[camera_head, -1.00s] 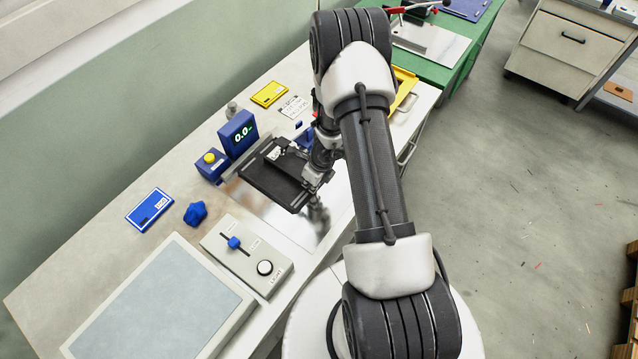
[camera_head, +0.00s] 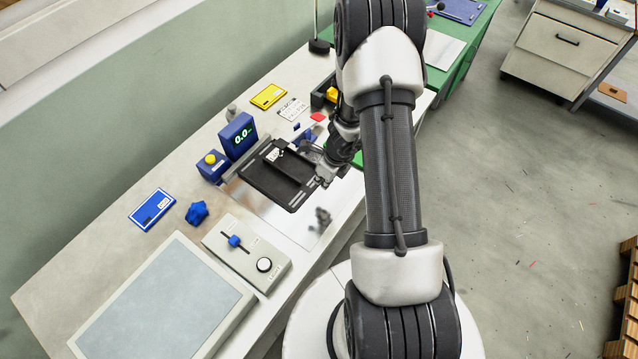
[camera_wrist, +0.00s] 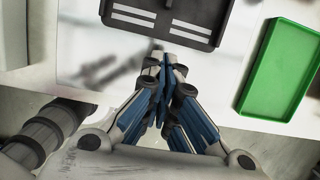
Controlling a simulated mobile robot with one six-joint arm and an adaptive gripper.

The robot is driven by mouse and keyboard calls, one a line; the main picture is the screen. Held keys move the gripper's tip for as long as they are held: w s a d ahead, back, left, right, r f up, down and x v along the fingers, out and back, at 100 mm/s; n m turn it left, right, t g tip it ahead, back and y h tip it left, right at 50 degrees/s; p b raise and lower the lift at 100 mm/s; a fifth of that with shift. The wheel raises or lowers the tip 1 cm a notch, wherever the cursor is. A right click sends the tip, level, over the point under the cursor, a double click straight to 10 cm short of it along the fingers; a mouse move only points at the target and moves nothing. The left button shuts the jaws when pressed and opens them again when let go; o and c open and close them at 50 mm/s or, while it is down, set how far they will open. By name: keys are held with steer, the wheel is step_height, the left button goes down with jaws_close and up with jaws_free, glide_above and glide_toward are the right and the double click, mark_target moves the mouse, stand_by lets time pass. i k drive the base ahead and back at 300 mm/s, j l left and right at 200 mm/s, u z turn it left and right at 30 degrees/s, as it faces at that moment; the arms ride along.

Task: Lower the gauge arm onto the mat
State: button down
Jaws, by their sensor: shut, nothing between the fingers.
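A black flat frame with a raised bar and white stripes (camera_head: 275,177), which looks like the gauge arm, lies in front of the blue gauge with a 0.0 display (camera_head: 238,136). Its near edge also shows at the top of the wrist view (camera_wrist: 190,30). It is over a pale shiny sheet (camera_head: 292,226), perhaps the mat; I cannot tell whether they touch. My gripper (camera_head: 320,181) is beside the frame's near right edge. In the wrist view its fingertips (camera_wrist: 166,68) are together and empty, just short of the frame's edge.
A green tray (camera_wrist: 280,70) lies right of my gripper in the wrist view. A blue box with a yellow button (camera_head: 211,165), a blue knob (camera_head: 197,212) and a grey switch box (camera_head: 247,254) stand left. My arm hides part of the bench's right side.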

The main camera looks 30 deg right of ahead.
mark_target(280, 144)
steer(key=i+l, duration=0.2)
steer(key=l, duration=0.15)
steer(key=i+l+u, duration=0.1)
steer(key=l, duration=0.3)
steer(key=i+l, duration=0.2)
steer(key=l, duration=0.15)
steer(key=u, duration=0.05)
